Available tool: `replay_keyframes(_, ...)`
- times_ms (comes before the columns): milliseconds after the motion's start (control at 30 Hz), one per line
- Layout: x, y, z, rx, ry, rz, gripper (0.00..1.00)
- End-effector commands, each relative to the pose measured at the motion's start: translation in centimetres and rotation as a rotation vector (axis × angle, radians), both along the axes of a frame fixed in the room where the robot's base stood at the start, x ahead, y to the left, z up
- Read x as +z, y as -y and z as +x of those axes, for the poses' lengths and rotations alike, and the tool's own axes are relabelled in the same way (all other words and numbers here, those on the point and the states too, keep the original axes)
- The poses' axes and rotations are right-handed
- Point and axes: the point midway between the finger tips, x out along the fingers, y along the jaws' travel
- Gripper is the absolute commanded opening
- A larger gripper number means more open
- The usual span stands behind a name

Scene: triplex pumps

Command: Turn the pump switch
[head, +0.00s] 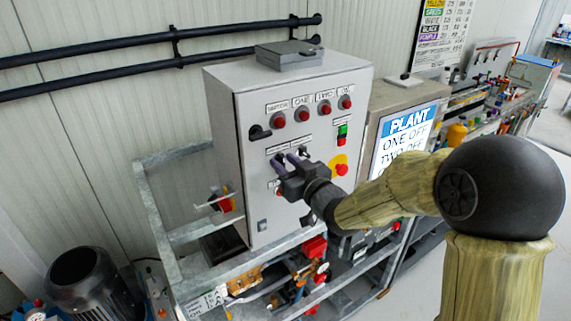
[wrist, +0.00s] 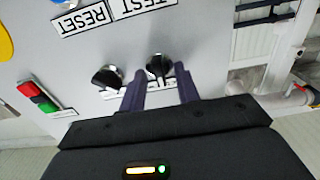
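The grey control cabinet (head: 235,110) stands upright with its front panel towards me. In the wrist view two black rotary switches sit side by side on the panel: a left switch (wrist: 107,77) and a right switch (wrist: 158,66). My gripper (wrist: 161,70) has its two purple fingers spread, one on each side of the right switch. I cannot tell whether they touch it. In the head view my gripper (head: 283,160) is at the panel's middle and hides part of the switch row. One black switch (head: 304,151) shows just right of the fingers.
Red indicators (head: 303,115) line the panel top. A green-red button pair (head: 342,134), a yellow-red emergency stop (head: 340,167) and a black handle (head: 259,132) are nearby. A PLANT sign (head: 405,135) stands right. A pipe frame (head: 160,215) and motor (head: 85,280) are lower left.

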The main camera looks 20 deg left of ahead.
Motion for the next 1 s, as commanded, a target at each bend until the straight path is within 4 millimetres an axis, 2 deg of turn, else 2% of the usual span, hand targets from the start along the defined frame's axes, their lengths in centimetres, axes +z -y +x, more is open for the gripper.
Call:
replay_keyframes(167,-0.1,0.3,-0.2,-0.001,0.000,0.000,0.32)
replay_keyframes(367,-0.2,2.0,-1.6,-0.001,0.002,-0.001,0.32)
replay_keyframes(1000,-0.1,10.5,-8.8,-0.004,0.004,0.000,0.32)
